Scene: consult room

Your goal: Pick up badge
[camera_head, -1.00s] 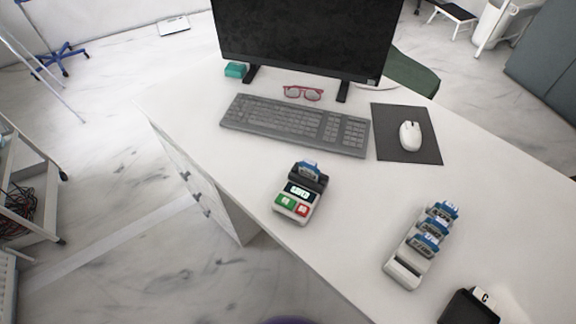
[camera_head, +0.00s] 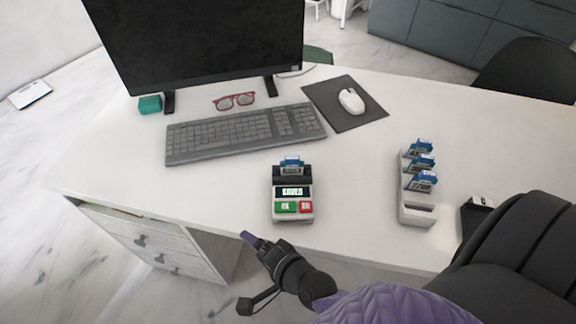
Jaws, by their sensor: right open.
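A blue-topped badge (camera_head: 292,164) stands upright in the back of a small reader (camera_head: 293,193) with a lit screen and green and red keys. Three more blue-topped badges (camera_head: 421,163) stand in a row in a pale rack (camera_head: 416,214), whose front end is empty. My right gripper (camera_head: 247,272) is open and empty, at the bottom of the view before the desk's front edge. It is nearer to me than the reader and a little left of it, apart from every badge. My left gripper is not in view.
The white desk (camera_head: 350,175) is clear between reader and rack. Behind stand a keyboard (camera_head: 235,133), red glasses (camera_head: 234,101), a monitor (camera_head: 200,45) and a mouse (camera_head: 351,101) on a dark mat (camera_head: 325,97). A black holder (camera_head: 470,220) is beside the rack.

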